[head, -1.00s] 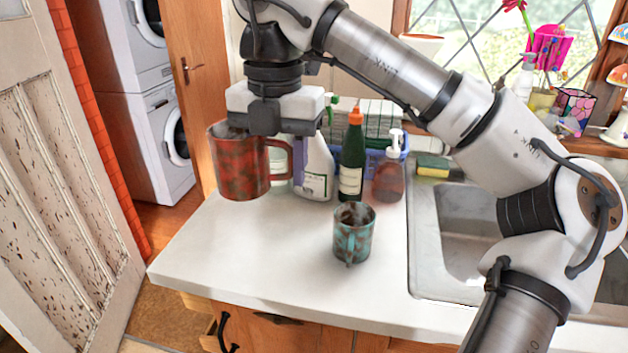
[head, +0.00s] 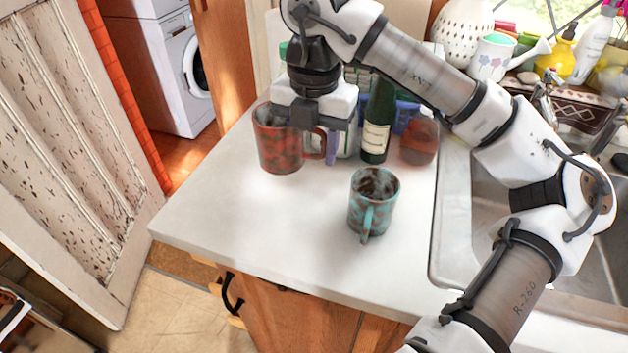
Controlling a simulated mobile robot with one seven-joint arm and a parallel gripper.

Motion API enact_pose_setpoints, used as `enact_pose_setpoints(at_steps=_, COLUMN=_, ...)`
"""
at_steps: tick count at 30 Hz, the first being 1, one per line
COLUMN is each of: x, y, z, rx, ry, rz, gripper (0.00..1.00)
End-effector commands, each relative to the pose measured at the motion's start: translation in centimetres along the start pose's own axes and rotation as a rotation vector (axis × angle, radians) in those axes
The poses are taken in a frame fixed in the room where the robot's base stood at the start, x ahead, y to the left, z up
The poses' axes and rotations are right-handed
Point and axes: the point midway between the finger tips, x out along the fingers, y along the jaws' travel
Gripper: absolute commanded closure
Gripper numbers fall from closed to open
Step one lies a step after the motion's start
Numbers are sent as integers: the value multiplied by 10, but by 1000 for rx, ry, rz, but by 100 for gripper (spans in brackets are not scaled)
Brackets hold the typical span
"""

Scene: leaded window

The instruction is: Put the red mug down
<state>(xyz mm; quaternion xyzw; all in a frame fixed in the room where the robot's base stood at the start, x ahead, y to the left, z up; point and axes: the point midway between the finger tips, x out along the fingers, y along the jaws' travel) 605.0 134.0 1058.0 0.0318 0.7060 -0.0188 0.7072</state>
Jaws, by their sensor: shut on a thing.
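The red mug (head: 278,148) is mottled red and dark and looks upright, with its handle to the right. It is over the left back part of the white countertop (head: 230,215). My gripper (head: 306,118) points down at the mug's upper right side and is shut on it. The fingertips are partly hidden by the gripper body and mug. I cannot tell whether the mug's base touches the counter.
A teal mug (head: 374,203) stands to the right, nearer the front. The sink (head: 455,225) is at right. The counter's left front is clear.

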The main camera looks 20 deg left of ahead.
Motion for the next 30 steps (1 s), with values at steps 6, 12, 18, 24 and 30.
enact_pose_setpoints(at_steps=6, x=45, y=-1, z=-1, rx=-1, ry=3, rz=2, gripper=97)
enact_pose_setpoints(at_steps=12, x=62, y=-1, z=0, rx=0, ry=1, rz=2, gripper=97)
enact_pose_setpoints(at_steps=18, x=89, y=-2, z=0, rx=0, ry=2, rz=2, gripper=97)
enact_pose_setpoints(at_steps=24, x=95, y=-2, z=0, rx=0, ry=-1, rz=1, gripper=97)
enact_pose_setpoints(at_steps=30, x=98, y=-2, z=0, rx=0, ry=-1, rz=1, gripper=97)
